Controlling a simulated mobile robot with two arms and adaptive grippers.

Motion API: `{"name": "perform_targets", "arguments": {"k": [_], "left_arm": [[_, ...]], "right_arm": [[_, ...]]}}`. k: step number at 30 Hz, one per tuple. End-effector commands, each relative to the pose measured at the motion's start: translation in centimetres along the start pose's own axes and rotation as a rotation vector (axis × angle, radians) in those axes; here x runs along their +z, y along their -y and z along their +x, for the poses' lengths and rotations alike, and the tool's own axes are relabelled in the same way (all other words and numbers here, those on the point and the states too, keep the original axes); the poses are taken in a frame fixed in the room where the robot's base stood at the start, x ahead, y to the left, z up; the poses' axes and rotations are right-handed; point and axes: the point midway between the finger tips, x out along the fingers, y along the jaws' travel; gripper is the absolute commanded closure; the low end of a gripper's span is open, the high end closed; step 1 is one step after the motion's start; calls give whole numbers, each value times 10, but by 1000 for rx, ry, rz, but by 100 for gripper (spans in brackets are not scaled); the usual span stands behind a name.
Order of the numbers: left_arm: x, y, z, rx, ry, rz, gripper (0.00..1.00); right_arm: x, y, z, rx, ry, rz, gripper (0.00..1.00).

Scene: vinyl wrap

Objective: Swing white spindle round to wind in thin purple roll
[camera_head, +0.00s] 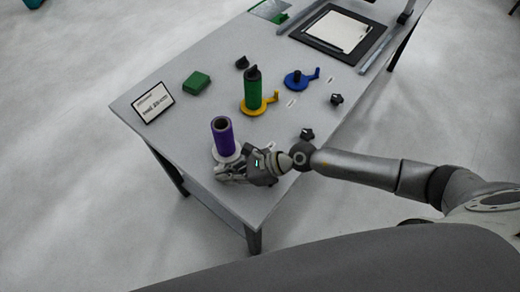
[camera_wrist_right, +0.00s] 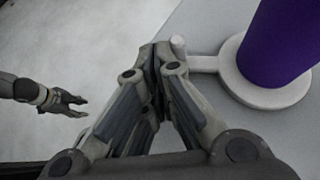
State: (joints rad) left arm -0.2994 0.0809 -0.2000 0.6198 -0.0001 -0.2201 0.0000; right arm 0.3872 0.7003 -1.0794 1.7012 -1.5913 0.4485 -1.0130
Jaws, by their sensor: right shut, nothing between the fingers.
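The purple roll (camera_head: 223,138) stands upright on the white spindle (camera_head: 217,156) near the table's front corner. In the right wrist view the roll (camera_wrist_right: 277,45) rises from the spindle's round white base (camera_wrist_right: 245,92), and a crank arm with a knob (camera_wrist_right: 178,46) reaches left from it. My right gripper (camera_head: 222,174) is shut and empty beside the crank. Its fingertips (camera_wrist_right: 158,52) are just left of the knob; I cannot tell whether they touch it. My left gripper (camera_wrist_right: 78,106) hangs off to the left, its fingers apart and empty; it is outside the head view.
A green roll (camera_head: 253,88) stands on a yellow spindle (camera_head: 262,105), with a blue spindle (camera_head: 299,80) behind it. A green block (camera_head: 196,83), a sign (camera_head: 153,103) and several small black knobs (camera_head: 307,135) lie on the grey table (camera_head: 185,125). A framed white sheet (camera_head: 340,32) lies far back.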

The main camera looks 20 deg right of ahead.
Motion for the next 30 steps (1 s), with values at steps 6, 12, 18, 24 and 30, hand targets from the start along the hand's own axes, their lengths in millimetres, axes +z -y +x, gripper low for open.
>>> {"name": "perform_targets", "arguments": {"k": [6,12,18,24,30], "left_arm": [[0,-1,-2,1,0,0,60],[0,-1,-2,1,0,0,60],[0,-2,-2,2,0,0,60],[0,-2,-2,2,0,0,60],[-1,-1,3,2,-2,-1,60]], "right_arm": [[2,0,3,3,0,-3,100],[3,0,4,5,0,-4,100],[3,0,4,5,0,-4,100],[3,0,4,5,0,-3,100],[0,4,4,4,0,-3,100]]}}
